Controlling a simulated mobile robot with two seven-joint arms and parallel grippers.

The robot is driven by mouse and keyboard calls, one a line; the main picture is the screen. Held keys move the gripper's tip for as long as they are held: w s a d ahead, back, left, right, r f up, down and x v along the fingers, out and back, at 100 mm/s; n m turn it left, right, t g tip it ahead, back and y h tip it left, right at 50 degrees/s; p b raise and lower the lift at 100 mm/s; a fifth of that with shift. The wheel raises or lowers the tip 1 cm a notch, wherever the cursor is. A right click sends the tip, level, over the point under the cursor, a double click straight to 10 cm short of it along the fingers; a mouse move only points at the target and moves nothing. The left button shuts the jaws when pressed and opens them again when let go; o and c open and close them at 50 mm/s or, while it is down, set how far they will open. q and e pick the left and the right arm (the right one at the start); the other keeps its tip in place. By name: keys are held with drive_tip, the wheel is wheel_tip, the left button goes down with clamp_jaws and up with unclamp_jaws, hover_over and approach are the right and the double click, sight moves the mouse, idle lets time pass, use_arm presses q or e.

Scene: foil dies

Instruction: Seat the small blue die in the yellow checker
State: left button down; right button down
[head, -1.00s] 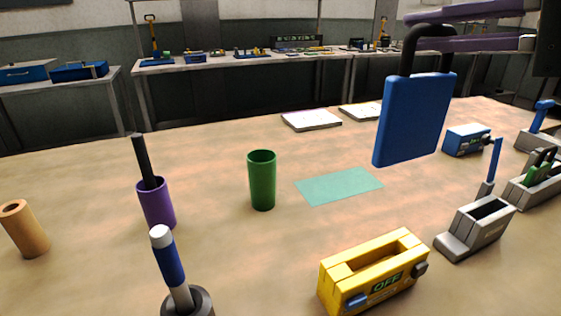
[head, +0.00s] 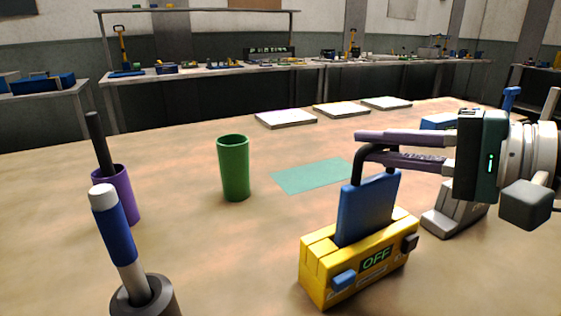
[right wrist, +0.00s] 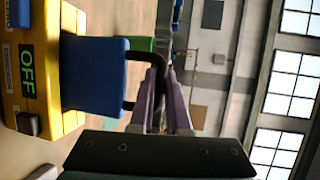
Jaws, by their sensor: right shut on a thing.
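The small blue die (head: 366,208) is a flat blue plate with a black handle. It stands upright over the yellow checker (head: 318,280), with its lower edge at the slot in the checker's top. How deep it sits in the slot is hidden. My right gripper (head: 366,150) is shut on the die's black handle, its purple fingers coming in from the right. In the right wrist view, the die (right wrist: 95,78) stands against the checker (right wrist: 38,25), and the gripper (right wrist: 158,85) holds the handle. The checker's sign reads OFF. My left gripper is out of view.
A green cup (head: 234,168) and a teal mat (head: 308,176) lie behind the checker. A purple cup (head: 121,195) with a black rod and a blue-and-white tool (head: 116,235) in a grey holder stand at left.

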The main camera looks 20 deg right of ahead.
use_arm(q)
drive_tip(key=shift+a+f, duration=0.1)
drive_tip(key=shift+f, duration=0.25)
use_arm(e)
drive_tip(key=shift+f, duration=0.55)
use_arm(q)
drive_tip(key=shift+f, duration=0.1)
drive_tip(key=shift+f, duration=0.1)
use_arm(e)
drive_tip(key=c, duration=1.4)
unclamp_jaws()
drive_tip(key=shift+f, duration=0.25)
drive_tip(key=o, duration=0.5)
drive_tip(key=shift+r, duration=0.1)
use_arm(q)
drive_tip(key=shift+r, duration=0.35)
use_arm(e)
drive_tip(key=shift+r, duration=0.25)
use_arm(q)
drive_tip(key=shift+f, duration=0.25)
use_arm(e)
drive_tip(key=shift+s+d+f, duration=0.1)
drive_tip(key=shift+s+f, duration=0.1)
drive_tip(key=shift+s, duration=0.05)
use_arm(q)
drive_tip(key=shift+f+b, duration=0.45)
drive_tip(key=shift+b, duration=0.15)
use_arm(e)
drive_tip(key=v, duration=1.1)
drive_tip(key=shift+s, duration=0.2)
